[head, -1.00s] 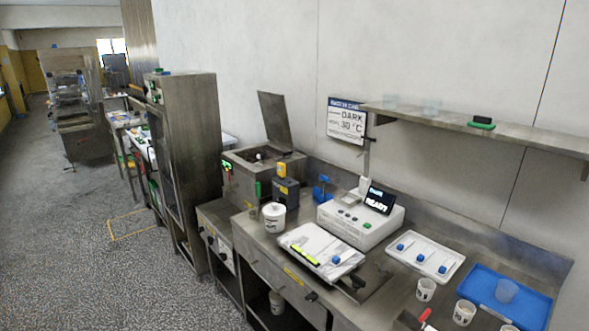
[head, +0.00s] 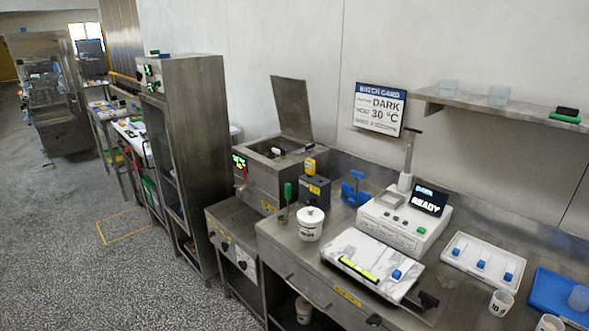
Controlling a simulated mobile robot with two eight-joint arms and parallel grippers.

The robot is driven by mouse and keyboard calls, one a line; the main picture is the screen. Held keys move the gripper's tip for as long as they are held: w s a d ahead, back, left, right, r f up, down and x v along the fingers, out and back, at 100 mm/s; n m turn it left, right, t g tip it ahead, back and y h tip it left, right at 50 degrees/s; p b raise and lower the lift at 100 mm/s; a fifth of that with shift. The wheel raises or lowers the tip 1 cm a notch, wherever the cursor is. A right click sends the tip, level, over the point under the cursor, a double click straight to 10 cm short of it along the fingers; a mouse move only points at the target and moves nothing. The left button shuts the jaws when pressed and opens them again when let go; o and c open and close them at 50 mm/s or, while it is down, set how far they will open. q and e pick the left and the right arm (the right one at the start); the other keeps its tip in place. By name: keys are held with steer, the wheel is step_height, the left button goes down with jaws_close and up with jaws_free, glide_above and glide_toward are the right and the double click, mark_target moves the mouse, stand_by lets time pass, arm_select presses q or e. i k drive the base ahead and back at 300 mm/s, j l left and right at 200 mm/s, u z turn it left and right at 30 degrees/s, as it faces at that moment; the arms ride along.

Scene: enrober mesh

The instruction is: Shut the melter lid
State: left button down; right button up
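The melter (head: 262,172) is a steel box with a green display on its front, standing at the back of the counter against the wall. Its lid (head: 292,108) is a flat steel plate standing up, open and leaning slightly back at the rear of the melter. The top opening (head: 280,150) shows, with something dark and pale inside that is too small to make out. Neither of my grippers is in the head view.
A tall steel cabinet (head: 197,150) stands left of the melter. A yellow-topped device (head: 314,185), a white lidded tub (head: 310,224) and a machine reading READY (head: 402,221) stand to its right. Open floor (head: 130,285) lies at the left front.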

mark_target(290, 94)
steer(key=i+j, duration=0.1)
steer(key=j, duration=0.2)
steer(key=i+j, duration=0.15)
steer(key=i+j+z, duration=0.1)
steer(key=z, duration=0.25)
steer(key=i+j+z, duration=0.1)
steer(key=z, duration=0.3)
steer(key=j+z, duration=0.15)
steer(key=z, duration=0.2)
steer(key=i+j+z, duration=0.2)
steer(key=j, duration=0.15)
steer(key=j+z, duration=0.15)
steer(key=j, duration=0.15)
steer(key=i+j+z, duration=0.2)
steer(key=j, duration=0.2)
